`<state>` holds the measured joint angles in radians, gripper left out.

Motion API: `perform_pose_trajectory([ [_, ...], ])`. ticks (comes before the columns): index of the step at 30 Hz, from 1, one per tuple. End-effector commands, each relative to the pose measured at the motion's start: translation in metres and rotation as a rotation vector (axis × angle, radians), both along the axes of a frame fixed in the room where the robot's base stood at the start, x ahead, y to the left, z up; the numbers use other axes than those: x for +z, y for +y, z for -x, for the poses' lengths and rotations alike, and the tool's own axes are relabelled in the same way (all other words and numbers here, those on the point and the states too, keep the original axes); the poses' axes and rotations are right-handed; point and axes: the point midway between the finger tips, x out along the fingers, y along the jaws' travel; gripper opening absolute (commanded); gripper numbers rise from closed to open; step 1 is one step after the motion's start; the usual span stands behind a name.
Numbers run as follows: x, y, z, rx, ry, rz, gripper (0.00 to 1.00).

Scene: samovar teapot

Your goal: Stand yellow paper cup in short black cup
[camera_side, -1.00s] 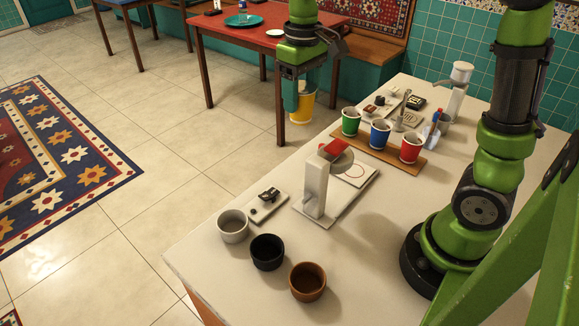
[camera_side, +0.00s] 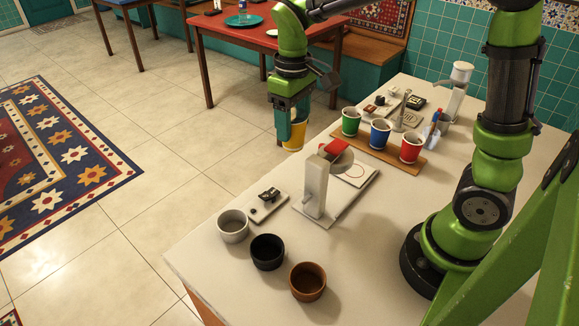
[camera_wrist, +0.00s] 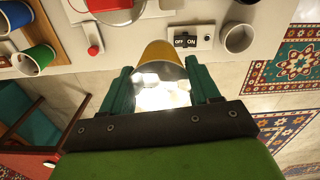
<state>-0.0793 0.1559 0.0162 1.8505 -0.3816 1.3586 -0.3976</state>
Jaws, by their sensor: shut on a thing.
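My gripper (camera_side: 287,141) is shut on the yellow paper cup (camera_side: 296,133) and holds it upright in the air beyond the counter's far left edge. In the wrist view the yellow cup (camera_wrist: 159,56) sits between the two teal fingers (camera_wrist: 162,92), with a bright inside. The short black cup (camera_side: 267,252) stands on the counter near its front left edge, between a white-grey cup (camera_side: 233,227) and a brown cup (camera_side: 307,282). Its dark inside looks empty.
A white stand with a red top (camera_side: 317,185) rises from the counter between my gripper and the short cups. A small switch plate (camera_side: 267,203) lies beside it. Green, blue and red paper cups (camera_side: 380,133) stand on a wooden board farther back.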

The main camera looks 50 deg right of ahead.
Motion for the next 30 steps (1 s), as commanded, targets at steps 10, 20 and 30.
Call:
perform_pose_trajectory([
  [10, -0.036, 0.124, 0.048, 0.951, 0.024, -0.013, 0.49],
  [20, -0.054, 0.171, 0.081, 1.728, 0.000, -0.019, 0.49],
  [30, -0.083, 0.172, 0.080, 1.883, -0.008, -0.016, 0.49],
])
